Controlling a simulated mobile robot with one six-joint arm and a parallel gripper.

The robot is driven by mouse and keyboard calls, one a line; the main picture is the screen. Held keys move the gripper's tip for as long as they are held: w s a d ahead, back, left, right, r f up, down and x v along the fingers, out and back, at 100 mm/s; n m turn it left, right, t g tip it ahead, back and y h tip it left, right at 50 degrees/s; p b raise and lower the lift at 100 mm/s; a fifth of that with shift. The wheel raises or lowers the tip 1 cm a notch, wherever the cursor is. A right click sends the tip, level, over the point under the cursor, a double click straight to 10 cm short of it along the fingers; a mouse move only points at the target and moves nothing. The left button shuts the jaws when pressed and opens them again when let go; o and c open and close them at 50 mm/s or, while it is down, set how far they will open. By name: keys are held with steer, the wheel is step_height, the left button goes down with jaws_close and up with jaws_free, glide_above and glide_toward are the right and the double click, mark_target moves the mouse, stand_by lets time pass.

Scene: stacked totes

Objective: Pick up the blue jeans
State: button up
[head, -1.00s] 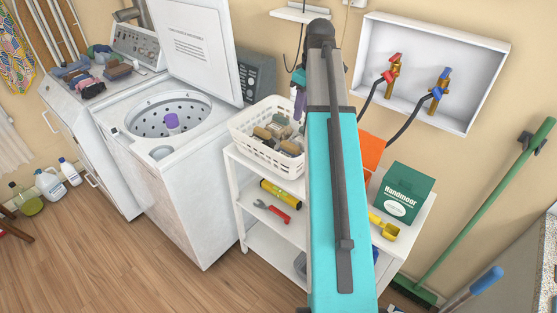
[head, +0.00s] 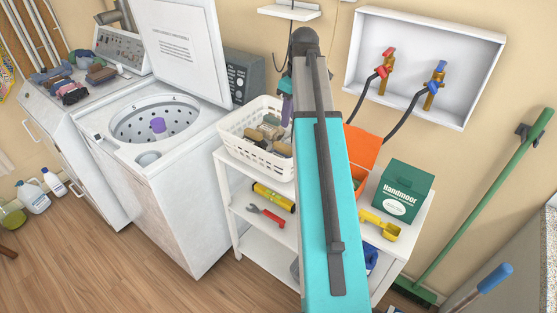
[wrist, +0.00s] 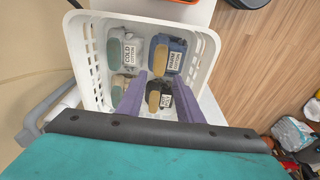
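In the wrist view, a blue folded garment (wrist: 176,57) with a tan band and a white label sits at the upper right inside the white basket (wrist: 207,75). It may be the blue jeans; its fabric is too small to tell surely. My gripper (wrist: 156,78) is open, its two purple fingers reaching over the basket. A dark folded garment (wrist: 165,106) with a tan band shows between the fingers, which look empty. The blue garment lies just beyond the fingertips. In the head view, my arm hides most of the gripper (head: 286,108) and the basket's right side (head: 235,142).
Grey-green garments (wrist: 128,52) share the basket. It stands on a white cart (head: 222,170) with an orange box (head: 362,147), a green box (head: 402,191) and a yellow scoop (head: 380,228). The open washer (head: 185,190) is to the left, with more folded clothes (head: 72,85) beyond.

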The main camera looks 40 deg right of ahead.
steer(key=p, duration=0.2)
glide_above(283, 146)
steer(key=s, duration=0.2)
steer(key=shift+w+d+f, duration=0.15)
steer(key=shift+f, duration=1.75)
steer(key=shift+w+d+f, duration=0.1)
steer(key=shift+f, duration=1.75)
steer(key=shift+f, duration=0.15)
steer(key=shift+w+a+f+p, duration=0.1)
steer(key=shift+w+f+p, duration=0.15)
steer(key=shift+f, duration=0.3)
steer(key=shift+w+a+f+p, duration=0.1)
steer(key=shift+f+p, duration=0.2)
steer(key=shift+f, duration=0.25)
steer(key=shift+w+f+p, duration=0.2)
steer(key=shift+f+p, duration=0.1)
steer(key=shift+f, duration=1)
jaws_close()
steer(key=shift+r, duration=0.1)
